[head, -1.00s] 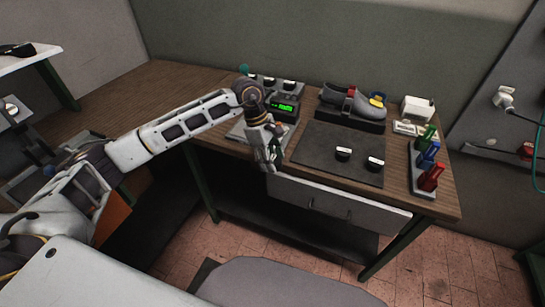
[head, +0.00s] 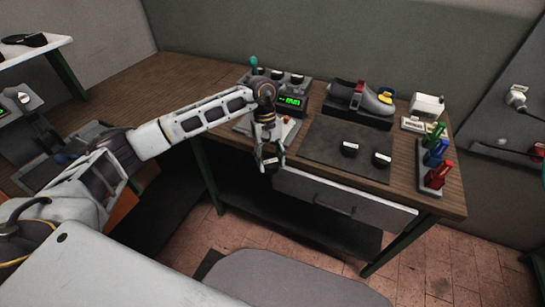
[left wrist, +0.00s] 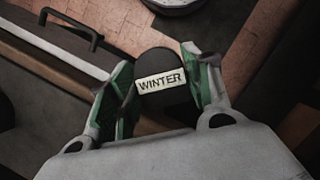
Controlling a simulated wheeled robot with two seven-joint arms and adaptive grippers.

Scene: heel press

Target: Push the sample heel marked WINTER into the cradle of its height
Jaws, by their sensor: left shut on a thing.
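My left gripper (head: 269,162) is shut on a dark, round-ended heel with a white label. It holds the heel off the bench, at the front edge of the table. In the left wrist view the heel (left wrist: 157,60) sits between the two green-padded fingers (left wrist: 160,88), and its label reads WINTER. A press unit (head: 291,101) with a green display stands behind the gripper, with a light plate (head: 248,124) in front of it. Several dark pieces with pale labels stand in a row at the back (head: 277,75). I cannot make out the cradles' height marks. My right gripper is out of view.
A dark mat (head: 325,137) bears two labelled dark heels (head: 349,148) (head: 381,159). A grey shoe (head: 350,94) sits on a black stand behind it. Green, blue and red tools (head: 435,175) stand at the right. A drawer (head: 340,199) is below the front edge.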

